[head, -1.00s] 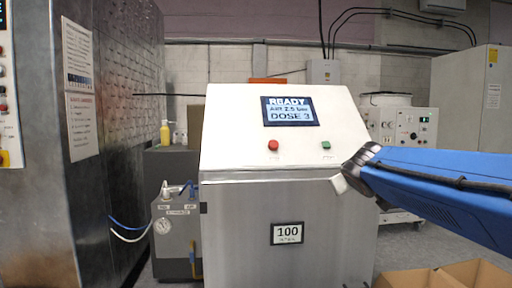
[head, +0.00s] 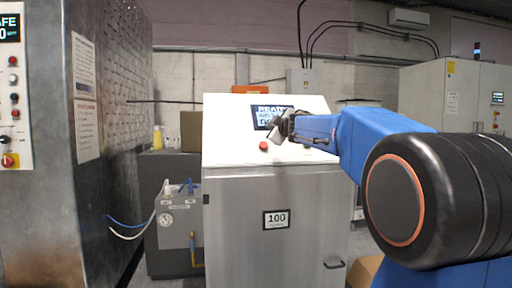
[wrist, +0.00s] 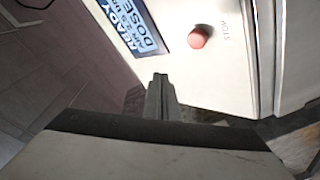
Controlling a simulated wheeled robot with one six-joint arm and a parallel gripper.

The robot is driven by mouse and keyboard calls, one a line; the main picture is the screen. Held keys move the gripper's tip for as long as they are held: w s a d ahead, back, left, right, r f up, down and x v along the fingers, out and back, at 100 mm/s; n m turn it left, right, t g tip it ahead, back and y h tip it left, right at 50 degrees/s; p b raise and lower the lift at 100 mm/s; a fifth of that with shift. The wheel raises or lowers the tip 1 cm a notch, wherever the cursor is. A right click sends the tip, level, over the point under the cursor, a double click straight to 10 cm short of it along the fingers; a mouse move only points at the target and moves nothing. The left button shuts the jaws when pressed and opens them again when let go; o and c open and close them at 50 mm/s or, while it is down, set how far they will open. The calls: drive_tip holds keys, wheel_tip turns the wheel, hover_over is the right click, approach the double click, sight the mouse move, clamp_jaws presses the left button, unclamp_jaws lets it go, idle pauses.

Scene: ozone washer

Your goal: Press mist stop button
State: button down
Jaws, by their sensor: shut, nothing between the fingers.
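The red button (head: 263,146) sits on the sloped white panel (head: 225,130) of the steel cabinet, below and left of the display. It shows larger in the wrist view (wrist: 198,37), with a small label beside it that is hard to read. My gripper (head: 279,138) is shut and empty. It is in front of the panel, just right of the red button and over the display's lower right. In the wrist view the closed fingertips (wrist: 160,80) are apart from the button, below and left of it. The green button is hidden behind my arm.
The display (head: 266,115) is partly covered by my gripper. A counter plate (head: 276,220) reading 100 is on the cabinet front. A tall metal cabinet (head: 110,60) stands left, with a grey unit with a gauge (head: 175,235) between. Another cabinet (head: 440,90) stands right.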

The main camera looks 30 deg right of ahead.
idle(0.3)
drive_tip(key=shift+w+d+f, duration=0.25)
drive_tip(key=shift+w+f, duration=0.75)
drive_tip(key=shift+f, duration=0.05)
drive_tip(key=shift+w+d+f, duration=0.3)
drive_tip(key=shift+w+f, duration=0.65)
drive_tip(key=shift+f, duration=0.05)
drive_tip(key=shift+w+d+f, duration=0.25)
drive_tip(key=shift+w+f, duration=0.75)
drive_tip(key=shift+f, duration=0.05)
drive_tip(key=shift+w+f, duration=0.1)
drive_tip(key=shift+f, duration=0.05)
drive_tip(key=shift+w+d+f, duration=0.1)
drive_tip(key=shift+w+f, duration=0.1)
drive_tip(key=shift+w+d+f, duration=0.1)
drive_tip(key=shift+w+f, duration=0.2)
drive_tip(key=shift+w, duration=0.05)
idle(1.2)
drive_tip(key=shift+s, duration=0.1)
drive_tip(key=shift+s+r, duration=0.55)
drive_tip(key=shift+r, duration=0.1)
drive_tip(key=shift+a, duration=0.2)
drive_tip(key=shift+s+a+r, duration=0.25)
drive_tip(key=shift+s+r, duration=0.6)
drive_tip(key=shift+r, duration=0.05)
drive_tip(key=shift+s+a+r, duration=0.2)
drive_tip(key=shift+s+r, duration=0.65)
